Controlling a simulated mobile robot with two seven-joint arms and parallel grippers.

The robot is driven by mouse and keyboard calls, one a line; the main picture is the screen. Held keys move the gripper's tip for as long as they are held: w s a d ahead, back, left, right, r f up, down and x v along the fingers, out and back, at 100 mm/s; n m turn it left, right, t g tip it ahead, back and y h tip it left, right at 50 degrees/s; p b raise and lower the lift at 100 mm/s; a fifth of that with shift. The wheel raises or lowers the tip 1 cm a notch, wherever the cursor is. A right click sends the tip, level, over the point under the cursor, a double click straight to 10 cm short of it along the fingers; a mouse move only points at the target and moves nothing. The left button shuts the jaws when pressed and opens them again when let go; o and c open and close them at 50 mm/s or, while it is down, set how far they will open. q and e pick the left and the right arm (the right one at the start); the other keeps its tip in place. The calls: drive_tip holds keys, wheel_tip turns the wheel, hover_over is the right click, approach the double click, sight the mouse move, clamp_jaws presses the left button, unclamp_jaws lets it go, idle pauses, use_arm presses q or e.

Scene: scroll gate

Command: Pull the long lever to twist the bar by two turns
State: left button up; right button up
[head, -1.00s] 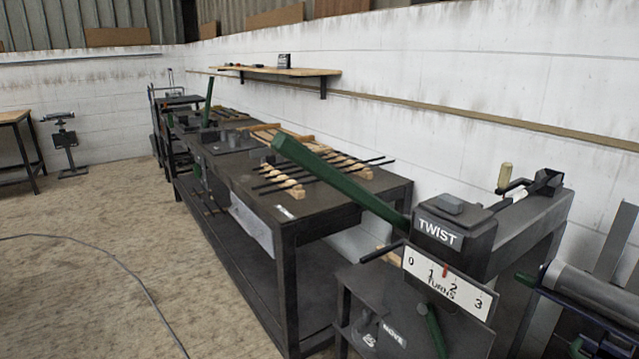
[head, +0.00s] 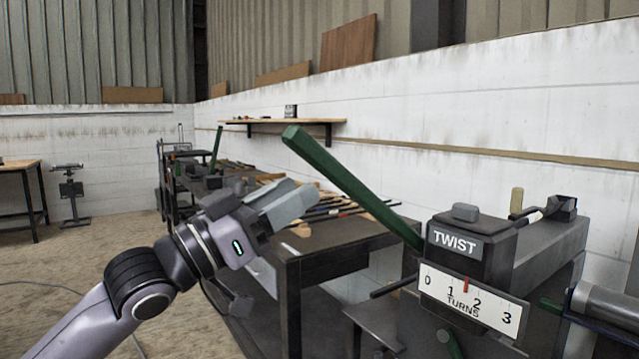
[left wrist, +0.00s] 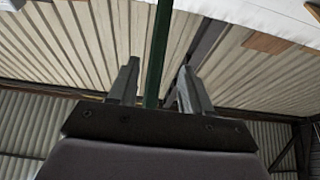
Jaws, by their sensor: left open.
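The long green lever (head: 350,185) slants up and left from the dark twist machine (head: 470,250). A white scale plate (head: 470,297) marked 0 to 3 turns is on the machine's front. Its red marker (head: 466,286) stands between 1 and 2. My left gripper (head: 303,197) is open beside and below the lever's upper part in the head view. In the left wrist view the lever (left wrist: 158,50) runs between the two open fingers (left wrist: 158,75); I cannot tell how deep it sits between them. My right gripper is not in view.
A dark workbench (head: 330,238) with several rods and wooden pieces stands behind my left arm. A wall shelf (head: 290,122) is at the back. A grey roller (head: 610,305) stands to the right of the machine. Open floor is at the left.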

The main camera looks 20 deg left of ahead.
sight(318, 170)
use_arm(q)
drive_tip(key=shift+s+r+h, duration=0.2)
drive_tip(key=shift+r+h, duration=0.1)
drive_tip(key=shift+r, duration=0.35)
drive_tip(key=shift+p+x, duration=0.6)
drive_tip(key=shift+x, duration=2.85)
drive_tip(key=shift+f, duration=0.1)
clamp_jaws()
